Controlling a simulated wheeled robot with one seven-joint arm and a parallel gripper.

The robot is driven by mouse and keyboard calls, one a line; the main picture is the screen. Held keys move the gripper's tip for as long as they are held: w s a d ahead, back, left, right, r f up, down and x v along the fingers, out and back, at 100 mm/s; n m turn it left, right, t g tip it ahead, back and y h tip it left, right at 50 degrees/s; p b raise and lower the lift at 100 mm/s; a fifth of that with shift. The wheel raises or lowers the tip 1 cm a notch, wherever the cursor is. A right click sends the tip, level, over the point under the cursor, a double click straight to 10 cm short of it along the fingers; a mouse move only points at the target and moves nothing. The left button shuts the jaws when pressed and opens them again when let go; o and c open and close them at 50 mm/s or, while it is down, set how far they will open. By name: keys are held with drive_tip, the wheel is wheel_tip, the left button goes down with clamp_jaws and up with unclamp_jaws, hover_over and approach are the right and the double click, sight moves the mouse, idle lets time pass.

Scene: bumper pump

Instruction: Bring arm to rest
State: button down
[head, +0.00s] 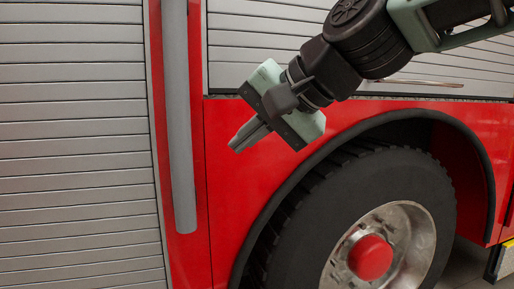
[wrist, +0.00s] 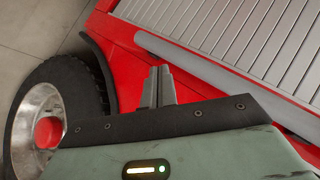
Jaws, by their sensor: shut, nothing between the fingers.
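My gripper (head: 238,146) is in the upper middle of the head view, reaching in from the top right on my arm. Its fingers are together, with nothing between them, and point down and left. In the picture it lies over the red side panel of a vehicle, above and left of a wheel; I cannot tell its exact distance from the panel. In the wrist view the closed fingers (wrist: 158,86) stand up in the middle, in front of the red panel.
A large black tyre (head: 315,205) with a red hub (head: 370,257) sits below right under a black wheel arch. A grey vertical bar (head: 179,120) runs at the left, beside a slatted grey shutter (head: 75,150). Bare floor (wrist: 35,30) shows in the wrist view.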

drive_tip(key=s+d+f+n+g+h, duration=0.25)
drive_tip(key=s+d+f, duration=0.35)
drive_tip(key=f, duration=0.3)
drive_tip(key=s+d+f+n+g+h, duration=0.25)
drive_tip(key=s+d+f+n, duration=0.2)
drive_tip(key=s+f, duration=0.4)
drive_tip(key=s+d+f+n+g+h, duration=0.1)
drive_tip(key=s+d+f+n+h, duration=0.35)
drive_tip(key=f, duration=0.65)
wheel_tip(320, 180, up, 15)
drive_tip(key=d+m+y+p, duration=0.1)
drive_tip(key=m+p, duration=0.1)
drive_tip(key=p, duration=1.2)
drive_tip(key=shift+w+r, duration=0.15)
drive_tip(key=shift+y, duration=0.25)
